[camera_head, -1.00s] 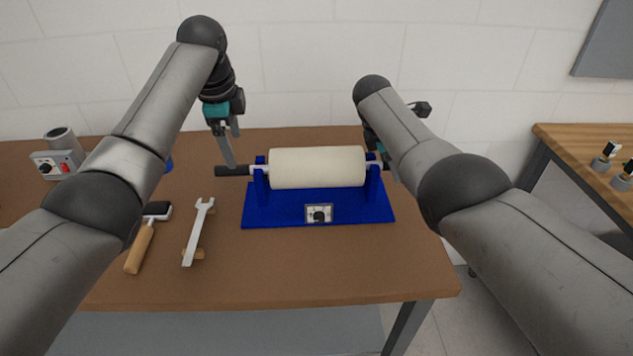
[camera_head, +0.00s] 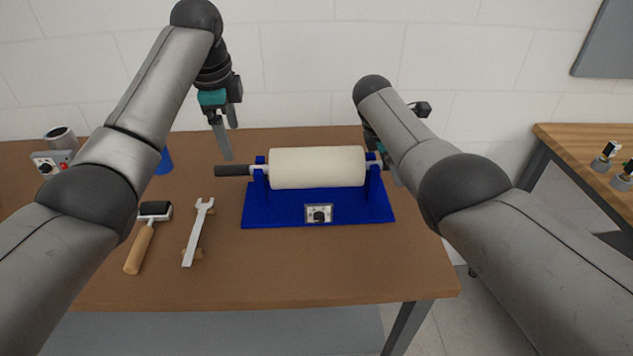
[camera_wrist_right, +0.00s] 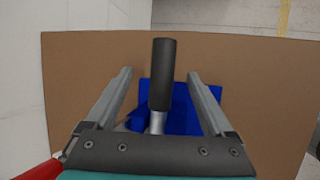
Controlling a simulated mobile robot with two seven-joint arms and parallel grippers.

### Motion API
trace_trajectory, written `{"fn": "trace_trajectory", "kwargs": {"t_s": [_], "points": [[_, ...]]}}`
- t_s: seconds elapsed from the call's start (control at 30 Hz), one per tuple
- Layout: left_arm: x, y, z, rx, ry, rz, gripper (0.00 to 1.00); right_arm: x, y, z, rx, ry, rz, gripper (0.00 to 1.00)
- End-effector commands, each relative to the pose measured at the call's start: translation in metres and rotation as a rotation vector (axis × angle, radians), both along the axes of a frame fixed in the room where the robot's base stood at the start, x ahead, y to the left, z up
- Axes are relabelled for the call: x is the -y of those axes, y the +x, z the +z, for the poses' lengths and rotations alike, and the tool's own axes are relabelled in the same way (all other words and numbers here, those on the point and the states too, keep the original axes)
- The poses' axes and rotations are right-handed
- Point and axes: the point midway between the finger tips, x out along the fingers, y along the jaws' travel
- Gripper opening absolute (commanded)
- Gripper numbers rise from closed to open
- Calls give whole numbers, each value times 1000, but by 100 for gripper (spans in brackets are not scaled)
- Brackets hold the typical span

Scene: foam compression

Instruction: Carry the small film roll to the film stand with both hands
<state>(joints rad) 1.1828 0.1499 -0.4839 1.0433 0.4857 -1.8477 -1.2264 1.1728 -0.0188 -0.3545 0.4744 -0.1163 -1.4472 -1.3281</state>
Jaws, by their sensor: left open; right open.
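The small film roll (camera_head: 317,167) is a cream cylinder lying level across the uprights of the blue film stand (camera_head: 278,213) on the brown table. Its black left handle (camera_head: 232,171) sticks out past the stand. My left gripper (camera_head: 226,143) is open and empty, above and behind that handle and apart from it. In the head view my right arm hides most of the right gripper and the roll's right handle. In the right wrist view the right gripper (camera_wrist_right: 163,88) is open, its fingers on either side of a black handle (camera_wrist_right: 163,75) without visibly touching it.
A wrench (camera_head: 197,232) and a wooden-handled roller (camera_head: 146,237) lie left of the stand. A blue object (camera_head: 164,161) and a grey device (camera_head: 58,150) stand at the back left. Another wooden table (camera_head: 590,150) is at the right. The front of the brown table is clear.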

Motion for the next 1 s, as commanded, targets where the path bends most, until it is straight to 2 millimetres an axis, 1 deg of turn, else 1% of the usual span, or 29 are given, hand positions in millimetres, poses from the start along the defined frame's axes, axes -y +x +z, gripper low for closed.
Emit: {"fn": "trace_trajectory", "kwargs": {"t_s": [0.17,0.37,0.57,0.6,0.8,0.9,1.0], "points": [[0,0,0,0,0,0,87,-2,0,5,3,0,1,87],[0,0,0,0,0,0,87,-8,-5,19,3,0,1,87],[0,0,0,0,0,0,87,-20,-12,45,4,1,2,87],[0,0,0,0,0,0,87,-23,-13,54,5,0,2,87],[0,0,0,0,0,0,87,-38,-23,87,4,1,2,87],[0,0,0,0,0,0,87,-42,-26,98,2,1,1,87],[0,0,0,0,0,0,87,-45,-28,105,1,0,0,87]]}}
